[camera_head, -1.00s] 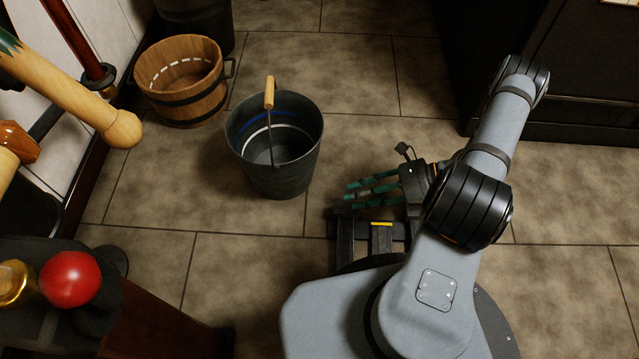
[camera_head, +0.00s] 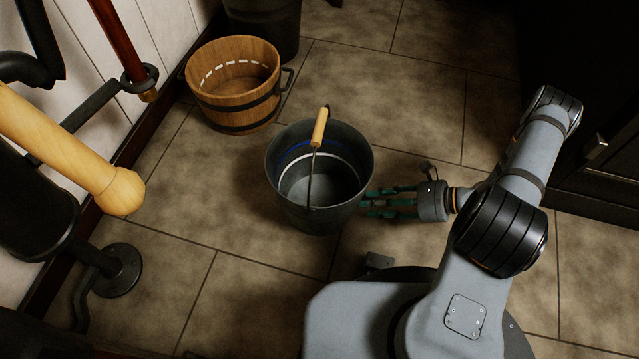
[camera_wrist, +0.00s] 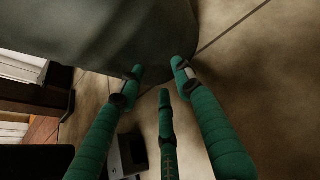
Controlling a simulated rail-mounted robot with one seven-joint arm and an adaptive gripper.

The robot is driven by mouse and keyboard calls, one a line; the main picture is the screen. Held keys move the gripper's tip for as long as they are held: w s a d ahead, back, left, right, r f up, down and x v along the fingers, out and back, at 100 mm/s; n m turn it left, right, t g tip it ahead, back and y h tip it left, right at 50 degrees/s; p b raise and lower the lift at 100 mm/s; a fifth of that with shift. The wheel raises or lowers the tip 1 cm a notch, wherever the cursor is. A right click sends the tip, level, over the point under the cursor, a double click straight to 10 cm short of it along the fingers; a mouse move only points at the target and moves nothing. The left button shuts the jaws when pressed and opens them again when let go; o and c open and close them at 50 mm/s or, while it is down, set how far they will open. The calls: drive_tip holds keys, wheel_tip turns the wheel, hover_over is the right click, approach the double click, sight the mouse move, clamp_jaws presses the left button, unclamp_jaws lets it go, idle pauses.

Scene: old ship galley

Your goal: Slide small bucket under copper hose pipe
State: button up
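A grey metal bucket (camera_head: 352,206) stands upright on the tiled floor in the middle of the head view, its wooden-grip handle (camera_head: 320,126) raised. A wooden bucket (camera_head: 225,110) with dark bands stands behind it to the left. A copper-red pipe (camera_head: 117,38) comes down by the left wall and ends in a short tip above the floor. My gripper (camera_head: 366,205) is low, right of the metal bucket. Its green fingers are spread and empty, with their tips at the bucket's side. In the wrist view the bucket (camera_wrist: 105,30) fills the top, close to the fingertips (camera_wrist: 158,75); contact is unclear.
A light wooden pole (camera_head: 60,140) and a black pipe with a round floor flange (camera_head: 122,270) are at the left. A dark container (camera_head: 265,25) stands behind the wooden bucket. A dark cabinet (camera_head: 600,110) is at the right. Floor left of the metal bucket is clear.

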sight(285, 181)
drive_tip(key=shift+a, duration=0.15)
drive_tip(key=shift+w+a+p, duration=0.3)
drive_tip(key=shift+a+p, duration=0.15)
drive_tip(key=shift+a, duration=1)
drive_tip(key=shift+w+a+p, duration=0.3)
drive_tip(key=shift+a+p, duration=0.15)
drive_tip(key=shift+a, duration=1)
drive_tip(key=shift+w+a+p, duration=0.3)
drive_tip(key=shift+a+p, duration=0.15)
drive_tip(key=shift+a, duration=1)
drive_tip(key=shift+w+a+p, duration=0.2)
drive_tip(key=shift+a+p, duration=0.05)
drive_tip(key=shift+a, duration=0.75)
drive_tip(key=shift+w+a+p, duration=0.2)
drive_tip(key=shift+a+p, duration=0.05)
drive_tip(key=shift+a, duration=0.7)
drive_tip(key=shift+w+a+p, duration=0.2)
drive_tip(key=shift+a+p, duration=0.05)
drive_tip(key=shift+a, duration=0.75)
drive_tip(key=shift+w+a, duration=0.2)
drive_tip(key=shift+a, duration=0.55)
drive_tip(key=shift+w+a, duration=0.2)
drive_tip(key=shift+a, duration=0.5)
